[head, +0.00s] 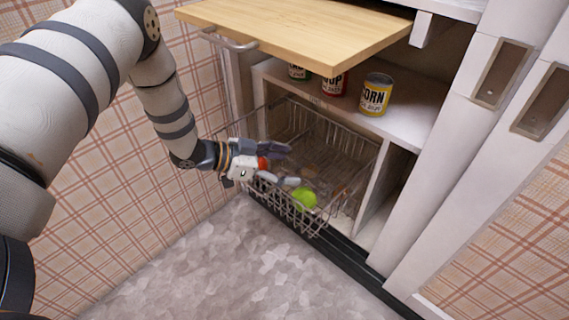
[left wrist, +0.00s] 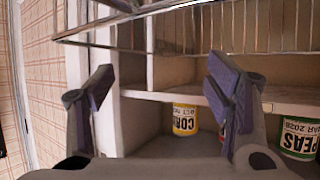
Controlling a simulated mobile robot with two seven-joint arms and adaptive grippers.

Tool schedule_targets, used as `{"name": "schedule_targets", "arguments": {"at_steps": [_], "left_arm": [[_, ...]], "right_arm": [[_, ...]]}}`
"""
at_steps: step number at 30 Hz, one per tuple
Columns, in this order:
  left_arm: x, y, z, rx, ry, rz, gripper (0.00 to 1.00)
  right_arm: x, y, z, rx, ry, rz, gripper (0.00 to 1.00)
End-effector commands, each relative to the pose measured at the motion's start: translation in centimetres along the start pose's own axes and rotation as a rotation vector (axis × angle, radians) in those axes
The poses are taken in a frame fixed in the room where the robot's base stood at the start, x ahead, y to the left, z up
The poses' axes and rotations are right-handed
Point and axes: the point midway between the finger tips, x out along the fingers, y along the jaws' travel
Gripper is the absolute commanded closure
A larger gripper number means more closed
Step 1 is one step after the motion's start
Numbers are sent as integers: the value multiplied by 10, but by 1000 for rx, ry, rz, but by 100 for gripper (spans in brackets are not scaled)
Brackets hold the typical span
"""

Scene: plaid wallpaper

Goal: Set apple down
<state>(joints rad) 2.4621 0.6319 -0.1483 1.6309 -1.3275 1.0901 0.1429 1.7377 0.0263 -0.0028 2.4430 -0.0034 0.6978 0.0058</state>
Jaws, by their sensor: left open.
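A green round fruit, which looks like an apple (head: 304,198), lies in the pulled-out wire basket (head: 318,226) near its front corner. My left gripper (head: 288,166) is over the basket, just above and left of the green apple, with its fingers spread and apart from it. In the left wrist view the gripper (left wrist: 160,95) is open, with nothing held between its fingers. A red round thing (head: 263,163) shows beside the gripper, partly hidden by it; I cannot tell what it is. My right gripper is not in view.
A corn can (head: 375,95), a red can (head: 335,86) and a green-labelled can (head: 298,72) stand on the shelf behind the basket. A wooden board (head: 300,30) juts out above. The grey floor (head: 210,265) in front is clear.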

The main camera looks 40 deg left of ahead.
Motion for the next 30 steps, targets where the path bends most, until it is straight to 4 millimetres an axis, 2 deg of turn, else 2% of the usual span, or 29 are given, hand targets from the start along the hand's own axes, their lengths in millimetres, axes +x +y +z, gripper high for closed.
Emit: {"name": "schedule_targets", "arguments": {"at_steps": [1, 9, 12, 17, 22, 23, 26, 27, 28, 29, 30], "left_arm": [[-5, -1, -12, 2, 6, -2, 27], [-81, -1, -12, 2, 3, -3, 27], [-103, -1, -11, 1, 3, -2, 27], [-121, 0, -9, 2, 2, -1, 27], [-121, 3, -3, -11, -11, -3, 27], [-117, 8, 3, -32, -32, -8, 27], [-94, 54, 61, -196, -224, -60, 27], [-91, 86, 95, -282, -346, -84, 27], [-94, 114, 122, -345, -448, -101, 27], [-103, 143, 147, -404, -554, -116, 27], [-120, 183, 177, -473, -698, -133, 27]], "right_arm": [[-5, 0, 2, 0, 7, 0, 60], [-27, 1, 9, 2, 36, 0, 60], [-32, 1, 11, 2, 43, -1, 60], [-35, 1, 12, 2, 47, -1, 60], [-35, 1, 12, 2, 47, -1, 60], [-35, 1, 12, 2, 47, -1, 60], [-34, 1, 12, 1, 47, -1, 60], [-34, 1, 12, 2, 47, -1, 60], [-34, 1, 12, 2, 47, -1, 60], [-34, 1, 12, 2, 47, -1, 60], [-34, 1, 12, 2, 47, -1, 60]]}}
